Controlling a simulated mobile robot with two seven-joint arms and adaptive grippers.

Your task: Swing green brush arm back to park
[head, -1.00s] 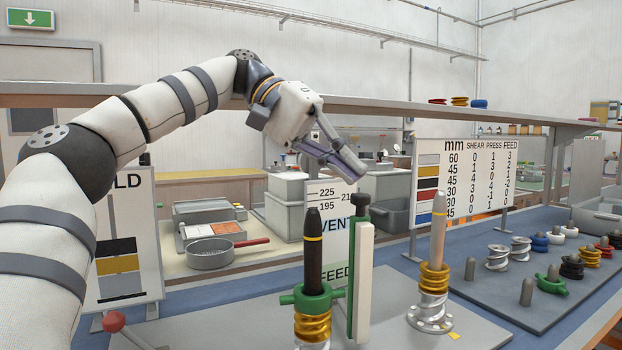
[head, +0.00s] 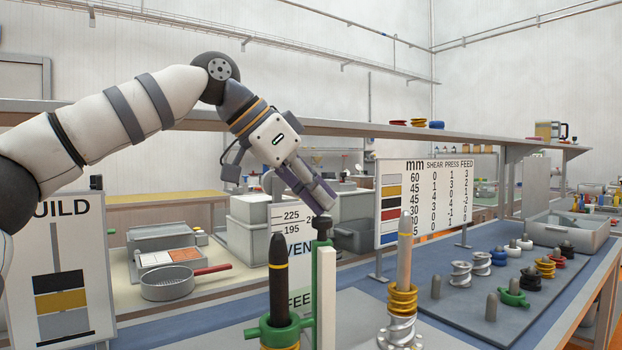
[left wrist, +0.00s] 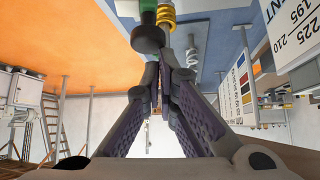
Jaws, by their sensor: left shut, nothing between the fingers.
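The green brush arm (head: 317,300) stands upright with a pale strip along its side and a dark knob (head: 322,224) on top. It is just right of the black-tipped shaft (head: 278,262), which carries a green collar (head: 272,334). My left gripper (head: 324,204) points down at the knob with its fingers together and empty. Its tips look very close to the knob; I cannot tell whether they touch. In the left wrist view the knob (left wrist: 148,38) shows just beyond the fingertips (left wrist: 165,62). My right gripper is not in view.
A grey-tipped shaft with gold and silver screw pieces (head: 401,300) stands to the right. A rack of coloured pieces on pegs (head: 470,325) lies farther right. A number board (head: 435,205), a build board (head: 60,270) and an overhead shelf (head: 350,128) are near.

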